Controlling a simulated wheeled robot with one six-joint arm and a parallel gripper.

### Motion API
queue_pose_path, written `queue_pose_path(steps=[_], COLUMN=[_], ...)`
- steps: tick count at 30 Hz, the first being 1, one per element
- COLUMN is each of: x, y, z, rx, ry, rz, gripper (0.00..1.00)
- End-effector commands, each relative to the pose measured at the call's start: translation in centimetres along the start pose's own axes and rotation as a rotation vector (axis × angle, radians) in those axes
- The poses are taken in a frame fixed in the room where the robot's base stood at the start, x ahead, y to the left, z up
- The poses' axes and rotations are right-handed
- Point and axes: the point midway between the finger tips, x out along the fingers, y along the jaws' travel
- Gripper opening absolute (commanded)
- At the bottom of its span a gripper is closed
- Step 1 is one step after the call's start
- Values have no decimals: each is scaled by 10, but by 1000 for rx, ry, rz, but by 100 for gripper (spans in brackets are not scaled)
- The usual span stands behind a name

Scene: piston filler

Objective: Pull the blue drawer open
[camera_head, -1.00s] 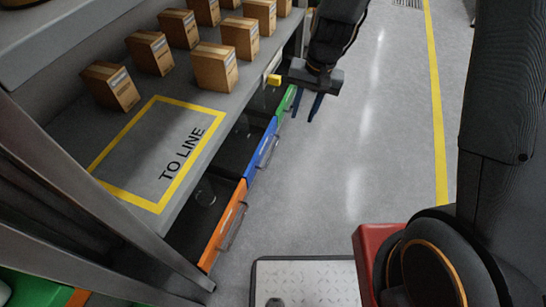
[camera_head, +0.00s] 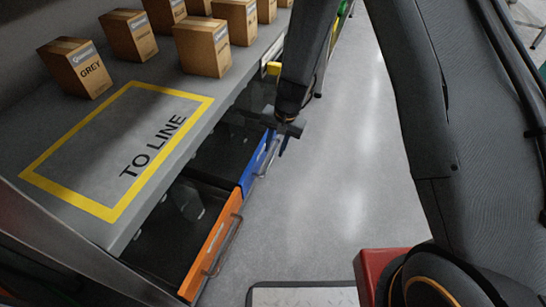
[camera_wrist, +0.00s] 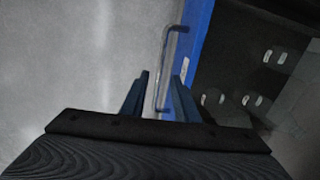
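The blue drawer (camera_head: 254,167) has a blue front with a grey bar handle (camera_head: 268,158), under the workbench and beyond the orange drawer. Dark interior shows behind its front. My gripper (camera_head: 282,146) is at the far end of the blue front, beside the handle. In the wrist view, the two dark blue fingers (camera_wrist: 159,98) are apart, and the near part of the handle (camera_wrist: 166,75) shows between them. The blue front (camera_wrist: 200,30) lies just right of the handle. I cannot tell whether a finger touches the handle.
The orange drawer (camera_head: 212,250), with its own handle, is closest to me. Several cardboard boxes (camera_head: 203,48) stand on the workbench (camera_head: 58,140), which is marked "TO LINE". The grey floor (camera_head: 330,190) right of the drawers is clear.

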Motion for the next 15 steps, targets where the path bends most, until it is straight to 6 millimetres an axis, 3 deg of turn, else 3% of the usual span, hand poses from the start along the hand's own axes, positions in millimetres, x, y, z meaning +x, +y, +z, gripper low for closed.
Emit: queue_pose_path(steps=[1, 6, 15], x=[12, 34, 46], y=[0, 0, 0], z=[-1, -1, 0], rx=[1, 0, 0], ry=[0, 0, 1], rz=[0, 0, -1], gripper=[28, 28, 28])
